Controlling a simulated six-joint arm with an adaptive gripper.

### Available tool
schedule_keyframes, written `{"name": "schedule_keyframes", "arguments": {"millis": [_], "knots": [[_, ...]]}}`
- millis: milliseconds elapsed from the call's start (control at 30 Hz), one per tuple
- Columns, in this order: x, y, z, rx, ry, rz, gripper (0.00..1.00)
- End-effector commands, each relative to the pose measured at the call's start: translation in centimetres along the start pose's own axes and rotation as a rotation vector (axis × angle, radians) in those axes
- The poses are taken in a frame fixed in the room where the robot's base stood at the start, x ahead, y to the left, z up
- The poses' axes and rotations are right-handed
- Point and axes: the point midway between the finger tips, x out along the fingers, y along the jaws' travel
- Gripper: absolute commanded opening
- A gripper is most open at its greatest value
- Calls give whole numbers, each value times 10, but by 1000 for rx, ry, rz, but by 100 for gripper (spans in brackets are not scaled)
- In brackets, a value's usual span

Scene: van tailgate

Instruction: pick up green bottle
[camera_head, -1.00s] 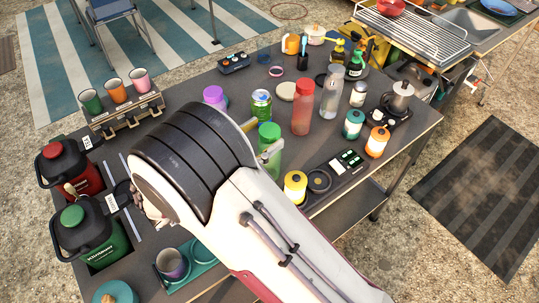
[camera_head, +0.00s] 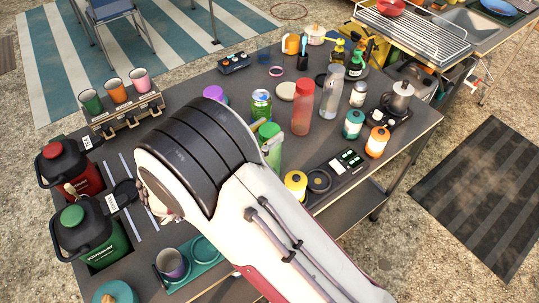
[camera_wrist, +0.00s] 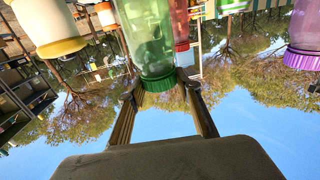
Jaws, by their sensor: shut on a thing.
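The green bottle (camera_head: 274,152) stands upright on the dark table in the head view, partly hidden by my arm. It is see-through with a green cap. In the wrist view, which is upside down, the bottle (camera_wrist: 148,35) hangs cap-down between my fingers. My gripper (camera_wrist: 161,84) is shut on its upper part, by the cap. In the head view my gripper (camera_head: 265,133) shows only as finger parts at the bottle's top. I cannot see a gap under the bottle.
Close by stand a red bottle (camera_head: 302,108), a green can (camera_head: 261,104), a purple-lidded thing (camera_head: 214,94) and a yellow canister (camera_head: 295,184). A clear bottle (camera_head: 330,92) stands behind the red one. The dark charger tray (camera_head: 333,175) lies to the right.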

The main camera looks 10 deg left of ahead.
Motion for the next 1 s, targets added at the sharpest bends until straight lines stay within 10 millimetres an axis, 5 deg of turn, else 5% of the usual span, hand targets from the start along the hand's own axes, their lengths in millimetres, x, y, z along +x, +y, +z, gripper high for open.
{"name": "schedule_keyframes", "arguments": {"millis": [567, 1000], "knots": [[0, 0, -11, 1, 0, 0, 0], [0, 0, -63, 3, 0, 0, 0]]}}
